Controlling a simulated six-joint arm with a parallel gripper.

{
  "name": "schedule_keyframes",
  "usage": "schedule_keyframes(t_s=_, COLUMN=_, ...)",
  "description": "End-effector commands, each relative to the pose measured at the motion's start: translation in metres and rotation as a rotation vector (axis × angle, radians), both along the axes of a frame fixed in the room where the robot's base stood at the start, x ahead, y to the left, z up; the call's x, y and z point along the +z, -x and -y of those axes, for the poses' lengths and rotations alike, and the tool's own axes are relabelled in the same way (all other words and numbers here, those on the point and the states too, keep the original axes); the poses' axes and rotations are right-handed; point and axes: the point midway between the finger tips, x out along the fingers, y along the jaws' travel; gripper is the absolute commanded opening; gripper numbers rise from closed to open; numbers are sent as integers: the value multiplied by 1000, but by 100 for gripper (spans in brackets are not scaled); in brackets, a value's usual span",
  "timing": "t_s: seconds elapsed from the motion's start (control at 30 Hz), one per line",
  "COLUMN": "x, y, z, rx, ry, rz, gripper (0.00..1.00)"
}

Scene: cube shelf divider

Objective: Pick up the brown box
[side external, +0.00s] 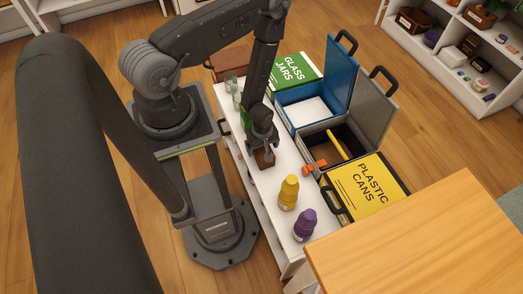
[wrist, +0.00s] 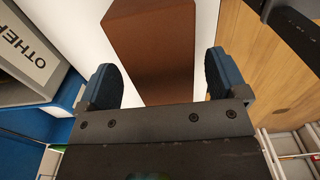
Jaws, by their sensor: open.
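The brown box (wrist: 152,50) stands out in the wrist view, between and beyond my two blue-padded fingers. In the side external view only a small part of the brown box (side external: 265,158) shows on the white table, under my gripper. My gripper (wrist: 160,82) is open, with one finger to each side of the box and white gaps showing between fingers and box. In the side external view my gripper (side external: 262,146) points down over the box and hides much of it. I cannot tell exactly how far the fingertips are above the table.
A yellow bottle (side external: 289,192) and a purple bottle (side external: 304,225) stand nearer the camera on the white table (side external: 262,190). Clear jars (side external: 232,88) stand at its far end. Open blue (side external: 304,108) and grey bins, a green-lidded bin (side external: 294,72) and a yellow-lidded bin (side external: 366,188) line its right side.

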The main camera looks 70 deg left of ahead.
Motion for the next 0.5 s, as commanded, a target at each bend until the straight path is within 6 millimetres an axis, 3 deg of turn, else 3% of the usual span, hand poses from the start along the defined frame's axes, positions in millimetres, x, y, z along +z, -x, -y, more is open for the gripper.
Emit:
schedule_keyframes(t_s=0.2, x=-30, y=2, z=-2, rx=1, ry=0, rz=-2, gripper=92)
schedule_keyframes(t_s=0.5, x=-36, y=2, z=-2, rx=0, ry=0, rz=-1, gripper=92)
